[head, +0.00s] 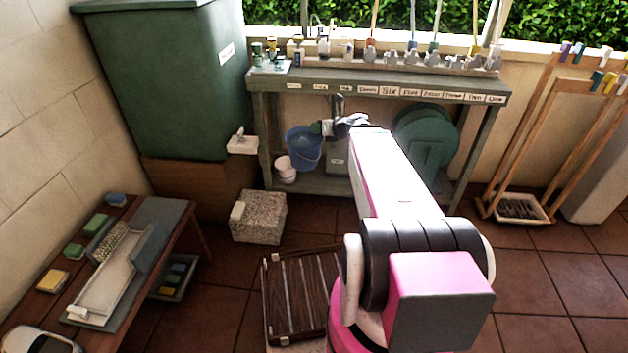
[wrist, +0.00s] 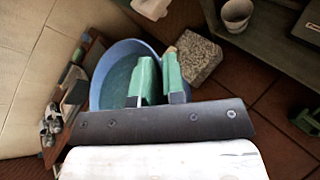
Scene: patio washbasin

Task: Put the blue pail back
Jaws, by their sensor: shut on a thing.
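The blue pail (head: 303,150) hangs at my gripper (head: 322,128) in front of the left end of the grey-green bench. In the wrist view the pail's open mouth (wrist: 108,68) lies under my gripper (wrist: 160,82). One green-padded finger is over the inside of the pail and the other is just outside, so the jaws are shut on its rim. The pail looks roughly upright and shows no visible contents. Its underside is hidden in the wrist view.
A small white pail (head: 286,172) stands on the bench's lower shelf (head: 318,187). A speckled stone block (head: 258,218) is on the floor below. A large green tank (head: 165,85) stands at left, with a white tap basin (head: 242,144) beside it. A slatted mat (head: 300,295) lies nearer me.

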